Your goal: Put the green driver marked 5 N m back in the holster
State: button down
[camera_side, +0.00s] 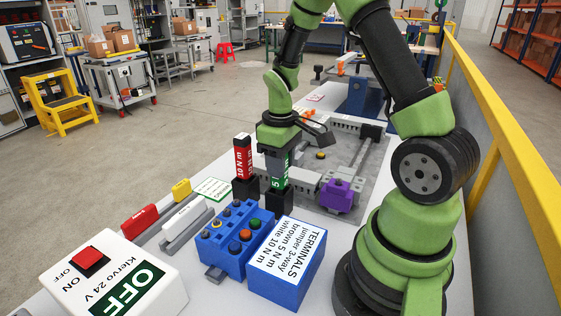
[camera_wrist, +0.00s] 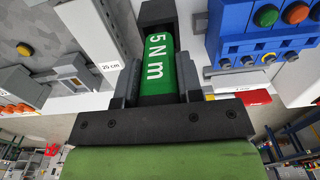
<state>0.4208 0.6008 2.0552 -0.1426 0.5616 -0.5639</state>
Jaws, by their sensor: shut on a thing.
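The green driver marked 5 N m (camera_wrist: 159,62) is upright between the jaws of my gripper (camera_side: 278,160). In the side view the green driver (camera_side: 280,178) stands over a black holster (camera_side: 278,203), its lower end meeting the holster's mouth. The wrist view also shows the black holster (camera_wrist: 158,12) around or right behind the driver's far end. How deep the driver sits is hidden. My gripper (camera_wrist: 158,75) is shut on the driver's sides in the wrist view.
A red driver marked 10 N m (camera_side: 243,158) stands in a neighbouring black holster (camera_side: 245,189) at left. A blue terminal block (camera_side: 232,240) and a blue TERMINALS box (camera_side: 286,265) are in front. A purple part (camera_side: 341,195) on a grey plate is at right. A white OFF switch box (camera_side: 112,278) is front left.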

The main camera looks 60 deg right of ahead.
jog(key=shift+f, duration=0.15)
jog(key=c, duration=0.8)
grip_release()
notch_tip(320, 180, up, 12)
jog(key=shift+r, duration=0.1)
jog(key=s+a+r+m+t, duration=0.1)
jog(key=s+a+r+t, duration=0.1)
jog(key=s+a, duration=0.1)
jog(key=s+a+r+m+t+y, duration=0.1)
jog(key=s+a+r+t, duration=0.1)
jog(key=a, duration=0.4)
jog(key=s+a+r+m+t+y, duration=0.1)
jog(key=s+a+r+m+t, duration=0.1)
jog(key=s+a, duration=0.3)
jog(key=shift+s+a+r+t, duration=0.15)
jog(key=shift+s+r+t, duration=0.5)
jog(key=shift+r, duration=0.2)
